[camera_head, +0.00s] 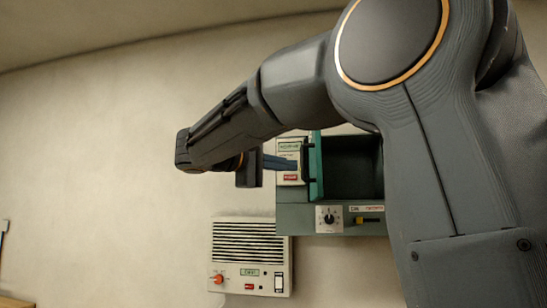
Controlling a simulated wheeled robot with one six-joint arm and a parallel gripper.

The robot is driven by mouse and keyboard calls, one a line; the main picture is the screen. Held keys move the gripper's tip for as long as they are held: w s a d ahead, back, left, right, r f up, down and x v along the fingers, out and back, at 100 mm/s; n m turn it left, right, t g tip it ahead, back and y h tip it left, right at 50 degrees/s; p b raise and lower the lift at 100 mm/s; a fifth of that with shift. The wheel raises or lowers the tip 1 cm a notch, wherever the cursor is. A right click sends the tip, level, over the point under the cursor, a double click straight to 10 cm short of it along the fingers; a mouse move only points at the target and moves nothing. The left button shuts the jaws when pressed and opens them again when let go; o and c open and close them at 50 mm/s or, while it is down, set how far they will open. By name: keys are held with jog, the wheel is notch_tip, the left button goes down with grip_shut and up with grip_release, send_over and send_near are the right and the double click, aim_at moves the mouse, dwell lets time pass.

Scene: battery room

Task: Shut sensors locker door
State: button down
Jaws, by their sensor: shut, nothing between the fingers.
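A green locker (381,220) is mounted on the wall, right of the picture's middle, partly hidden behind my arm. Its dark interior (352,170) shows, so it stands open. Its teal door (316,165) is seen nearly edge-on at the left side of the opening, with a black handle (305,160) on its left face. My gripper (294,165) is shut and empty, with blue-grey fingers pointing right. The fingertips are close to the handle in the picture; I cannot tell whether they touch it.
A pale panel with green and red labels (290,178) is left of the door. A dial (329,218) and a yellow switch (369,220) sit below the opening. A white vented wall unit (250,272) hangs below left.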

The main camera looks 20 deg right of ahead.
aim_at(316, 168)
jog(key=d, duration=0.2)
jog(key=s+d+p, duration=0.1)
jog(key=shift+s+d+r, duration=0.1)
jog(key=shift+d+r, duration=0.05)
jog(key=shift+d, duration=0.2)
jog(key=shift+s+d+f+p, duration=0.15)
jog(key=shift+d+f+p, duration=0.05)
jog(key=shift+d+p, duration=0.25)
